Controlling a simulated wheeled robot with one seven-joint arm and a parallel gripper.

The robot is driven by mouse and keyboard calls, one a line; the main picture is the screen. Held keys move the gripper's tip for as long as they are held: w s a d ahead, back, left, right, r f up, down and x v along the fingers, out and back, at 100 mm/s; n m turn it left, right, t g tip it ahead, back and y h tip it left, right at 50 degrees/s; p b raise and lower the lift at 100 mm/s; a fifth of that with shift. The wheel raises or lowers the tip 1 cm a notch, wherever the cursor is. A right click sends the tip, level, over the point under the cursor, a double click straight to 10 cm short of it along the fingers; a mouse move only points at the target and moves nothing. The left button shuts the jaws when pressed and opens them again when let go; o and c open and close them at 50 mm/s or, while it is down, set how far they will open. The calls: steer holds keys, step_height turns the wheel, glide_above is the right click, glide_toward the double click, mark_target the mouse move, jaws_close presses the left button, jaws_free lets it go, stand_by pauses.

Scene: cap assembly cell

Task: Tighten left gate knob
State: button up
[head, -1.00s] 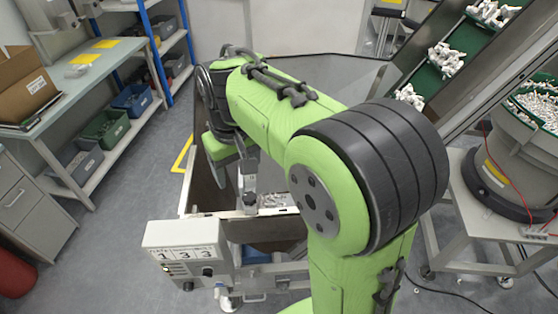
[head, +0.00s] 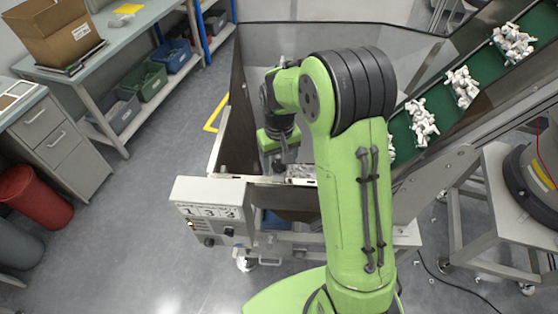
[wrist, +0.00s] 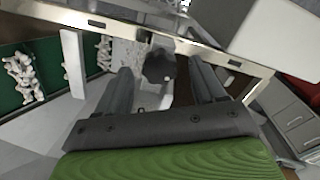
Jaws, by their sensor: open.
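A dark, rounded knob (wrist: 158,67) shows in the wrist view, just inside the hopper's metal front rail (wrist: 110,24). My gripper (wrist: 161,73) is open, with one finger on either side of the knob in that view. I cannot tell whether a finger touches it. In the head view my gripper (head: 278,162) points down at the front rail, and the knob between its fingers cannot be made out. A small dark upright part (head: 223,170) stands near the rail's left end; I cannot tell whether it is another knob.
A green conveyor (head: 402,133) carrying white parts rises to the right. Shelves with bins (head: 141,86) and a red bin (head: 36,196) stand left. The floor between is clear.

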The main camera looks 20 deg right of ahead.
steer(key=shift+f, duration=0.4)
steer(key=shift+c, duration=0.3)
steer(key=shift+r, duration=0.1)
steer(key=c, duration=1)
